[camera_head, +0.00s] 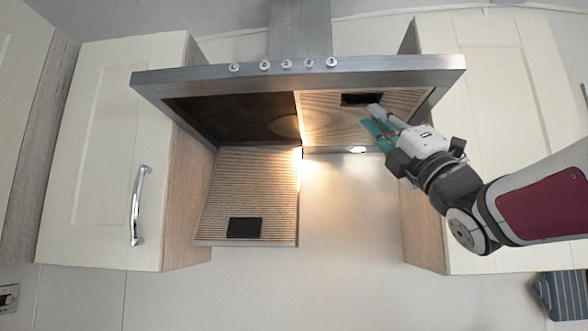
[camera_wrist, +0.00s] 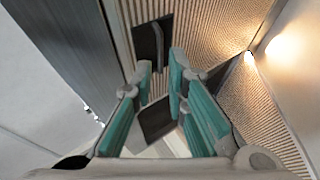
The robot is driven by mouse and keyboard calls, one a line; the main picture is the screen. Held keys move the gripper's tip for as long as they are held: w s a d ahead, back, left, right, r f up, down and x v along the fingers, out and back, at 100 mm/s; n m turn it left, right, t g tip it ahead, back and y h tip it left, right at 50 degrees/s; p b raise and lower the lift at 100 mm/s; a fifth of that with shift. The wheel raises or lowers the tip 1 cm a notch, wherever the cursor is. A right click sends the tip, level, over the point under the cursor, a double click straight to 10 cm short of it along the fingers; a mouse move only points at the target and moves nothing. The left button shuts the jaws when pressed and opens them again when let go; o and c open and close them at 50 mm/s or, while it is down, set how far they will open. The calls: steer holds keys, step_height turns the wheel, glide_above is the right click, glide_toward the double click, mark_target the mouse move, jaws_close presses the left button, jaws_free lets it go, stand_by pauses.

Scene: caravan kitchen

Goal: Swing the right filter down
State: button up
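The right filter (camera_head: 330,117) is a ribbed, wood-toned panel lying up in the underside of the hood (camera_head: 200,74). Its black handle patch (camera_head: 359,99) is near its front edge. The same patch (camera_wrist: 152,45) shows just beyond the fingertips in the wrist view, with the ribbed filter (camera_wrist: 205,32) around it. My gripper (camera_head: 370,117) is under the right filter, close to the patch. In the wrist view its teal-padded fingers (camera_wrist: 160,72) are apart with nothing held between them. I cannot tell whether a fingertip touches the patch.
The left filter (camera_head: 250,190) hangs down from the hood, its black patch (camera_head: 244,228) near the lower edge. A cream cupboard (camera_head: 105,150) with a metal handle stands at left, another (camera_head: 500,110) at right behind my arm. The wall below the hood (camera_head: 345,215) is clear.

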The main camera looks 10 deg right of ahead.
mark_target(364, 110)
steer(key=shift+p+x, duration=0.6)
steer(key=shift+x, duration=1.8)
jaws_close()
steer(key=shift+f, duration=0.15)
